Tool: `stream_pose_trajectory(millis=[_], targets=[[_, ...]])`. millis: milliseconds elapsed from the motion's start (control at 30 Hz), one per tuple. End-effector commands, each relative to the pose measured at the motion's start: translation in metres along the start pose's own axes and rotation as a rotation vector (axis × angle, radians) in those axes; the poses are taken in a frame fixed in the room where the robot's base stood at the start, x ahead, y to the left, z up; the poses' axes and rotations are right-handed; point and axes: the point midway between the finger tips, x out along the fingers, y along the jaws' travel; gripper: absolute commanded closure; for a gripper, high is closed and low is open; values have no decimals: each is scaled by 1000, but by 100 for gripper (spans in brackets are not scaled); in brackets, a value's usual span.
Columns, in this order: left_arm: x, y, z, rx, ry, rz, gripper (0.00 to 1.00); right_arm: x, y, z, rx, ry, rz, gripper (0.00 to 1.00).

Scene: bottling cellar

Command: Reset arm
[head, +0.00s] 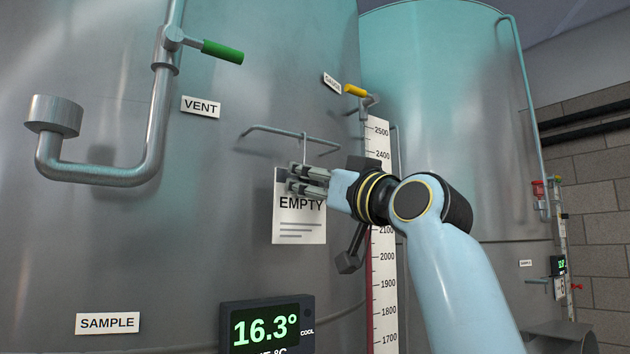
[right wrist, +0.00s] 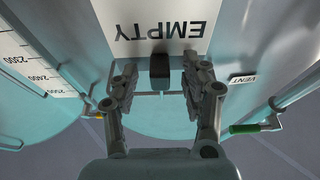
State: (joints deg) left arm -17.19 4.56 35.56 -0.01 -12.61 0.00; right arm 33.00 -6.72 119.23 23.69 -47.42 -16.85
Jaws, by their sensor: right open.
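My right gripper (head: 308,179) is in front of the steel tank (head: 230,250), at the upper part of the white EMPTY sign (head: 300,228). The sign hangs upright on the tank below a thin metal rail (head: 285,132). In the right wrist view the open fingers (right wrist: 157,88) stand apart with the sign (right wrist: 155,25) beyond them, upside down in that picture. Nothing is between the fingertips except a small dark block (right wrist: 159,70), which I cannot identify. I cannot tell whether the fingers touch the sign. My left gripper is not in view.
A level scale (head: 383,290) runs down the tank beside my right arm. A yellow-handled valve (head: 355,90) sits above it. At the left are a bent pipe (head: 110,172) and a green-handled vent valve (head: 222,51). A temperature display (head: 266,328) is below. A second tank (head: 450,90) stands behind.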

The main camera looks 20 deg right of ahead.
Motion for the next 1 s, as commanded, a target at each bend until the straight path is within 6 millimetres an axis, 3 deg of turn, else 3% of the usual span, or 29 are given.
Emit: stream_pose_trajectory(millis=[533,867,1000], targets=[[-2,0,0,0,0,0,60,10,0,-1,0,1,0,54],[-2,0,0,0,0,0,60,10,0,-1,0,1,0,97],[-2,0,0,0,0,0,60,10,0,0,0,0,0,100]])
